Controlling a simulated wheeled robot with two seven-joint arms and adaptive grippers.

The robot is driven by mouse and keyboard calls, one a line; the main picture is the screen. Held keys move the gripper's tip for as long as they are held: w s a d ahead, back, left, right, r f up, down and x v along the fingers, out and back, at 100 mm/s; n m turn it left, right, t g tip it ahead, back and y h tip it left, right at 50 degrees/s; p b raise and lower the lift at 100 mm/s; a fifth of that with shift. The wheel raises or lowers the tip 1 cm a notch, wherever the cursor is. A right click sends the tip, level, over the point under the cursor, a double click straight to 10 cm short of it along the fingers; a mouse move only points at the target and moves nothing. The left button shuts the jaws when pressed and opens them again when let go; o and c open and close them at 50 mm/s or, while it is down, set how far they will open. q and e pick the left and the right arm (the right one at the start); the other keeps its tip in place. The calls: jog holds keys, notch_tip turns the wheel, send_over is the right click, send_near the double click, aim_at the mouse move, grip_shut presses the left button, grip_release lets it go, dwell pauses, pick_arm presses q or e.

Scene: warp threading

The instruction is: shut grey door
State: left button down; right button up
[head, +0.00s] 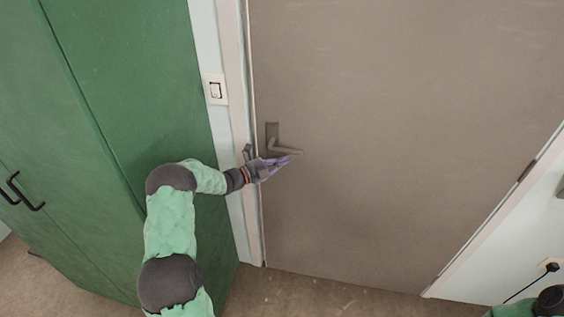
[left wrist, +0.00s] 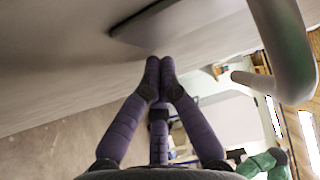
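The grey door (head: 400,130) fills the middle and right of the head view. Its left edge looks in line with the white frame, and I see no clear gap. A dark lever handle (head: 285,150) sits near its left edge; in the left wrist view the lever (left wrist: 283,50) is at the upper right. My left gripper (head: 276,165) is just below the lever, close to the door face. In the left wrist view its purple fingertips (left wrist: 160,70) are together with nothing visible between them. Whether they touch the door is unclear. My right gripper is out of view.
A tall green cabinet (head: 150,90) with black handles stands left of the door. A light switch (head: 215,89) is on the wall between them. A socket with a black plug (head: 551,267) is at the lower right. The brown floor (head: 330,297) before the door looks clear.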

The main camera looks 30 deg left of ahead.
pick_arm(q)
jog(key=shift+w+a+r, duration=0.4)
jog(key=shift+a+r, duration=0.05)
jog(key=shift+r, duration=0.2)
jog(key=s+d+f+v, duration=0.1)
jog(key=v, duration=0.7)
jog(key=s+d+f+m+g+h, duration=0.1)
jog(key=s+d+f+m+g, duration=0.3)
jog(key=d+f+m+g, duration=0.65)
jog(key=s+d+f+m+g+y, duration=0.2)
jog(key=s+d+f+m, duration=0.8)
jog(key=m, duration=0.7)
jog(key=s+d+f+m+g+y, duration=0.2)
jog(key=s+d+f+m+y, duration=0.2)
jog(key=s+d+f+m, duration=0.6)
jog(key=s+d+m, duration=0.3)
jog(key=s+m, duration=0.2)
jog(key=m, duration=0.3)
jog(key=shift+s+g, duration=0.35)
jog(key=shift+s, duration=0.05)
